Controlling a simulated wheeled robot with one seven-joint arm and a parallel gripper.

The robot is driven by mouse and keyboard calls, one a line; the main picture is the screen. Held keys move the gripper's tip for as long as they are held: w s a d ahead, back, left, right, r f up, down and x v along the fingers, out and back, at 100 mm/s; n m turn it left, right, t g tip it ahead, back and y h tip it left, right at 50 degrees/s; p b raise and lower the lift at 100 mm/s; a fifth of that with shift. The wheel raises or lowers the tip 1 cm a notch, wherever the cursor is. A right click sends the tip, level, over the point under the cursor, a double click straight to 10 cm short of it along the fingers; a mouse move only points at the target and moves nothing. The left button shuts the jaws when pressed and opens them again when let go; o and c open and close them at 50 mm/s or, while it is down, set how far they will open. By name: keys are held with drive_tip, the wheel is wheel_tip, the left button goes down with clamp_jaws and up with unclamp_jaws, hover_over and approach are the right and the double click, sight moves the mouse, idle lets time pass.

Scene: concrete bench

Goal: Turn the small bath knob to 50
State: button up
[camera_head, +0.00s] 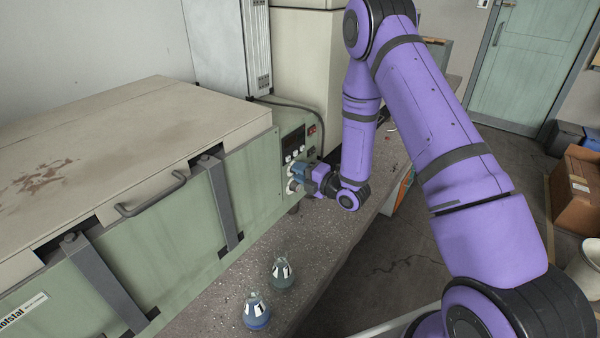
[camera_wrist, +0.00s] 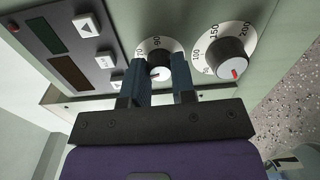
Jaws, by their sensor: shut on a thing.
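The small bath knob (camera_wrist: 160,74) has a pale cap with a dark line and sits in a white dial; the numbers 70 and 90 show on it. The two dark blue fingers of my gripper (camera_wrist: 159,63) are shut on the knob, one on each side, and hide part of its dial. The exact setting cannot be read. In the head view my gripper (camera_head: 304,177) is at the control panel (camera_head: 293,140) on the end of the green bath (camera_head: 172,237), and the arm partly hides the knobs.
A larger knob (camera_wrist: 231,66) with a red mark and a 50-to-200 dial sits close to the right finger. Buttons (camera_wrist: 88,24) are on the left. A blue flask (camera_head: 257,318) and a greyish-green flask (camera_head: 281,276) stand on the bench (camera_head: 330,240) in front of the bath.

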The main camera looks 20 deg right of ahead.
drive_tip(key=shift+f+n, duration=0.1)
drive_tip(key=shift+n, duration=0.9)
drive_tip(key=o, duration=0.9)
drive_tip(key=shift+s+d, duration=0.1)
drive_tip(key=v, duration=1)
drive_tip(key=shift+s+d, duration=0.2)
drive_tip(key=shift+s, duration=0.05)
